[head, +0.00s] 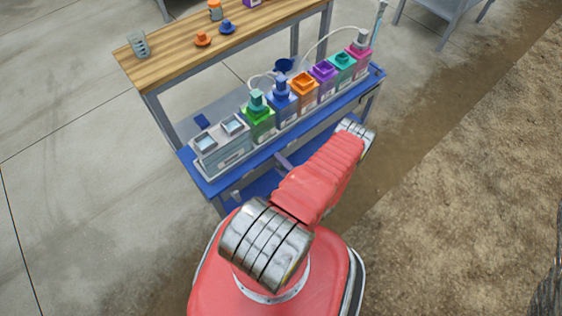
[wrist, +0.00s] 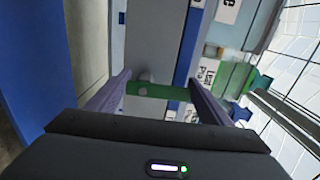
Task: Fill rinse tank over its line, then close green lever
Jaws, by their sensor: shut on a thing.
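In the wrist view the two fingers of my gripper (wrist: 160,84) are closed on a green lever (wrist: 155,91) that lies across between them. In the head view my arm reaches to the front of the blue skid, and my gripper (head: 284,161) shows only as a small purplish part at its edge; the lever is not distinguishable there. A pale grey twin-opening tank (head: 222,142) stands at the skid's left end, with light liquid visible in both openings. I cannot tell which tank is the rinse tank, nor read a fill line.
A row of coloured tanks, including green (head: 259,122), orange (head: 304,88) and pink (head: 358,57), stands on the blue skid (head: 213,186). Pale hoses arch above them. A wooden bench (head: 172,62) behind carries a grey cup (head: 138,45) and small coloured items. Concrete floor at left is clear.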

